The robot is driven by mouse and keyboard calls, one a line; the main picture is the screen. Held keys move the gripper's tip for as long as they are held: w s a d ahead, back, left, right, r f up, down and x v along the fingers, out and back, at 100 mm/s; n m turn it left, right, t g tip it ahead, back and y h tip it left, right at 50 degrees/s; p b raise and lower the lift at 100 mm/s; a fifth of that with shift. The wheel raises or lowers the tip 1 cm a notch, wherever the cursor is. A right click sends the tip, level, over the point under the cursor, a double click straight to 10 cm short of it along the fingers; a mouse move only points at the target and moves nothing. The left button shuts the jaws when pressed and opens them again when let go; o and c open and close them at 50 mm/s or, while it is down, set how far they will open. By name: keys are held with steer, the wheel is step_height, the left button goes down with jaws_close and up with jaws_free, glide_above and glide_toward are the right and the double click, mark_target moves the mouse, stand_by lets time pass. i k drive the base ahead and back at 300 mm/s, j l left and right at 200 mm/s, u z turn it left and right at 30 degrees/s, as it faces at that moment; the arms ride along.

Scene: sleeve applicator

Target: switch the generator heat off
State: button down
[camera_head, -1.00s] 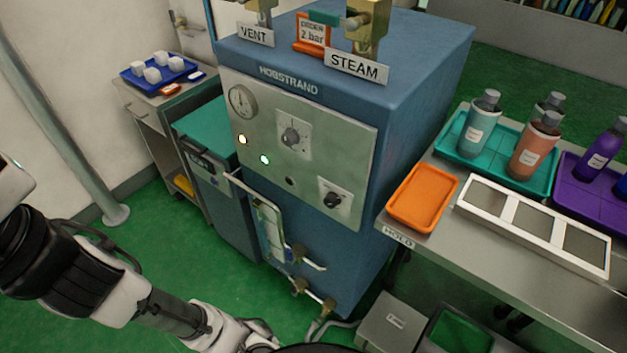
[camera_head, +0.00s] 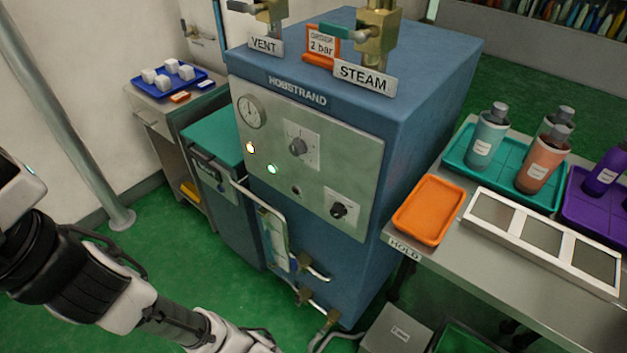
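The generator (camera_head: 430,110) is a blue cabinet marked HOBSTRAND in the middle of the head view. Its pale front panel (camera_head: 350,165) carries a round gauge (camera_head: 249,111), an upper knob (camera_head: 298,146) on a marked plate and a lower black knob (camera_head: 339,210) on its own plate. A lit amber-white lamp (camera_head: 250,147) and a lit green-white lamp (camera_head: 272,169) sit left of the knobs. Which knob is the heat switch cannot be read. My arm comes in from the lower left, and its gripper end is below the picture edge, out of view.
VENT (camera_head: 265,44) and STEAM (camera_head: 364,76) labels and brass valves stand on top. A sight-glass frame (camera_head: 272,230) and taps (camera_head: 312,268) jut from the lower front. A steel table (camera_head: 460,275) stands close at the right with an orange tray (camera_head: 428,210). Green floor is clear at left.

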mark_target(338, 210)
steer(key=k+j, duration=0.15)
steer(key=j, duration=0.25)
steer(key=k+j, duration=0.1)
steer(key=j, duration=0.3)
steer(key=k+j, duration=0.15)
steer(key=j, duration=0.25)
steer(key=z, duration=0.05)
